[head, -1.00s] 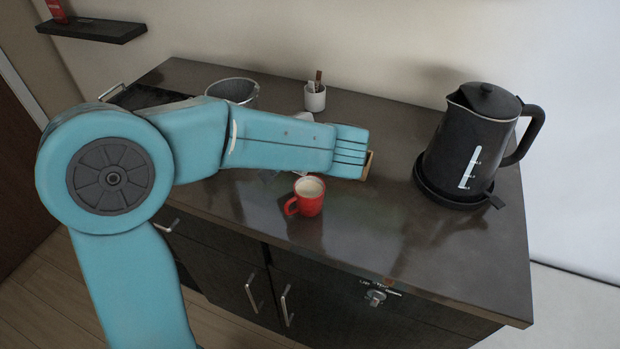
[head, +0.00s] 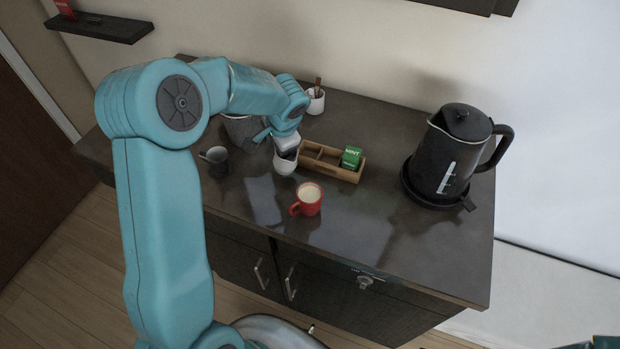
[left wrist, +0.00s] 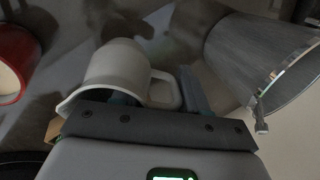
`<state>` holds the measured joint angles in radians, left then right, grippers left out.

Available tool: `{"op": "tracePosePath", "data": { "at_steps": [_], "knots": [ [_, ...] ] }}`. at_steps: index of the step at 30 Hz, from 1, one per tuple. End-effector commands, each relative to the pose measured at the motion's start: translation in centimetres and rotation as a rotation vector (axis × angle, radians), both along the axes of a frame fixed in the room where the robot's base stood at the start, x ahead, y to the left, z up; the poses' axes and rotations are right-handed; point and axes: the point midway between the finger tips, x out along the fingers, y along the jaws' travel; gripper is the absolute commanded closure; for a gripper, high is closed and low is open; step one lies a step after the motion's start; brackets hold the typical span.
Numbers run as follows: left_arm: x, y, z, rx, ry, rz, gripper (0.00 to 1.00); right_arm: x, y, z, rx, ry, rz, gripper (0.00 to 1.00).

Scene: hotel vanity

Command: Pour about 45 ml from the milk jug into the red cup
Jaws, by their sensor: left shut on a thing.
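The white milk jug (head: 284,167) is at the middle of the counter, behind and left of the red cup; it shows large in the left wrist view (left wrist: 112,68). My left gripper (head: 284,137) comes down on it from behind and is shut on it at the handle side (left wrist: 160,92). The jug looks about upright; I cannot tell whether its base touches the counter. The red cup (head: 309,206) stands upright, apart from the jug, with pale liquid inside. Part of it shows at the left edge of the wrist view (left wrist: 14,50).
A wooden tray (head: 340,174) with a green mint box (head: 351,157) lies right of the jug. A black kettle (head: 452,150) stands at right. A grey mug (head: 217,165) and a metal bucket (head: 240,128) are left, a white stick holder (head: 316,103) behind. The front right counter is clear.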

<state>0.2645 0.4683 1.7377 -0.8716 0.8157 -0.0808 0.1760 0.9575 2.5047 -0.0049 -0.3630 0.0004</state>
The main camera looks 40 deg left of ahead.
Motion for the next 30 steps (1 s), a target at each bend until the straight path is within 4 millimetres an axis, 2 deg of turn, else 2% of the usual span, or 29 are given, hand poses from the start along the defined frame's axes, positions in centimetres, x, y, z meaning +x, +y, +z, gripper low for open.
{"op": "tracePosePath", "data": {
  "at_steps": [1, 7, 14, 16, 30],
  "knots": [
    [0.1, 0.2, 1.0, -0.015, 0.008, 0.003, 1.00, 0.0, 0.0, 1.7, 0.000, 0.000, 0.000, 0.57],
    [0.2, 0.7, 1.8, -0.071, 0.029, 0.003, 1.00, 0.0, 0.0, 4.7, 0.000, 0.000, 0.000, 0.57],
    [0.5, 1.3, 1.0, -0.159, 0.065, 0.004, 1.00, 0.0, 0.0, 7.5, 0.000, 0.000, 0.000, 0.57],
    [0.6, 1.6, 0.1, -0.185, 0.074, 0.005, 1.00, 0.0, 0.0, 6.6, 0.000, 0.000, 0.000, 0.57],
    [0.7, 1.8, -0.1, -0.240, 0.095, 0.001, 1.00, 0.0, 0.0, 6.5, 0.000, 0.000, 0.000, 0.57]
  ]
}}
